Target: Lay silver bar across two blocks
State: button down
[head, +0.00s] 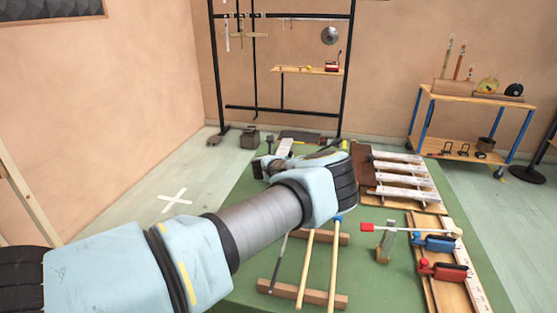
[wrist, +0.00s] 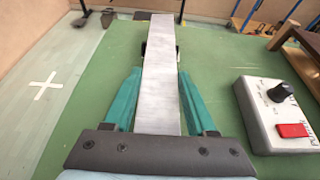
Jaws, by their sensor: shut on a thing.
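A flat silver bar (wrist: 160,95) runs lengthwise away from me between the two teal fingers of my gripper (wrist: 160,72) in the wrist view. My gripper is shut on the bar, with a finger along each side. In the head view my arm hides most of the gripper; a pale strip (head: 284,147) beyond it may be the bar's far end. Two wooden blocks (head: 330,237) (head: 318,297) lie crosswise on the green surface in the head view, with mallet sticks resting over them. I cannot tell whether these are the task's blocks.
Several silver bars on wooden supports (head: 405,182) stand at right. Red (head: 443,271) and blue (head: 433,243) clamp-like devices sit nearer. A grey box with a black knob and red button (wrist: 275,118) is right of my gripper. The green surface (wrist: 95,85) is clear to the left.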

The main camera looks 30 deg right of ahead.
jog(key=shift+f+b, duration=0.2)
jog(key=shift+b, duration=0.1)
jog(key=shift+c, duration=1)
grip_release()
jog(key=shift+s+r+p, duration=0.1)
jog(key=shift+r+p, duration=0.7)
jog(key=shift+p, duration=0.25)
jog(key=b+v, duration=0.3)
jog(key=v, duration=0.8)
jog(key=shift+s+a, duration=0.25)
jog(key=shift+s, duration=0.05)
